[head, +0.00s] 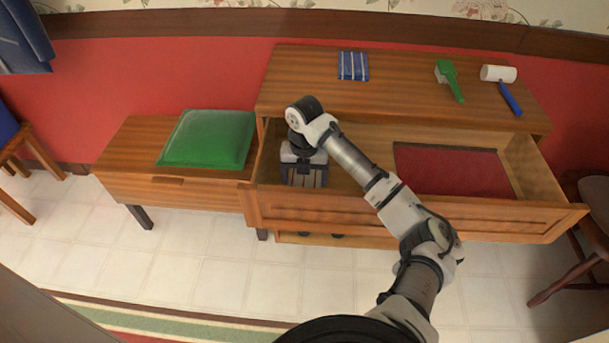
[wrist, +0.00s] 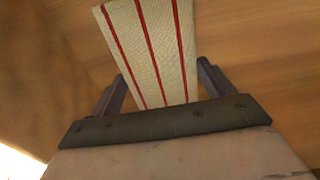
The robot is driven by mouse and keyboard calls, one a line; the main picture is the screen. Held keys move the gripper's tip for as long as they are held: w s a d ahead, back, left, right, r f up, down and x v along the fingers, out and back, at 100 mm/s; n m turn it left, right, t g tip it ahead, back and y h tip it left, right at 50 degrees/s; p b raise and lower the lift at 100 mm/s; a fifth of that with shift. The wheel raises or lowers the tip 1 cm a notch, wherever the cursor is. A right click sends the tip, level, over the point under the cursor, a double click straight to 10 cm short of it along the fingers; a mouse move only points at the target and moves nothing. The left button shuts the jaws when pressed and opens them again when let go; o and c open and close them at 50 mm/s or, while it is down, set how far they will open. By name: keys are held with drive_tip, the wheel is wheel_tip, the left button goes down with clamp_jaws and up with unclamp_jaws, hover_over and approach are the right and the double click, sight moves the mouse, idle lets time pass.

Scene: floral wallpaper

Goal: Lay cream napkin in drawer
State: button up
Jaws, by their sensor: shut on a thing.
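The cream napkin (wrist: 150,45) with red stripes stands out from between my fingers in the wrist view. My gripper (head: 304,182) is shut on it. In the head view, my gripper is down inside the left part of the open wooden drawer (head: 310,206), and only a small striped bit of the napkin shows at the fingers. In the wrist view, my gripper (wrist: 160,95) has bare wood behind the napkin. Whether the napkin touches the drawer's bottom I cannot tell.
A dark red flat piece (head: 450,170) lies in the drawer's right part. On the cabinet top (head: 400,90) are a blue striped cloth (head: 353,66), a green brush (head: 449,79) and a white-headed mallet (head: 499,75). A green cushion (head: 208,138) lies on the bench at left.

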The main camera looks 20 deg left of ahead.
sight(304, 180)
drive_tip(key=shift+f+b, duration=0.35)
drive_tip(key=shift+f, duration=0.4)
drive_tip(key=o, duration=1)
drive_tip(key=shift+r, duration=0.15)
wheel_tip(304, 180, up, 14)
drive_tip(key=p, duration=1)
drive_tip(key=shift+p, duration=0.3)
idle(0.4)
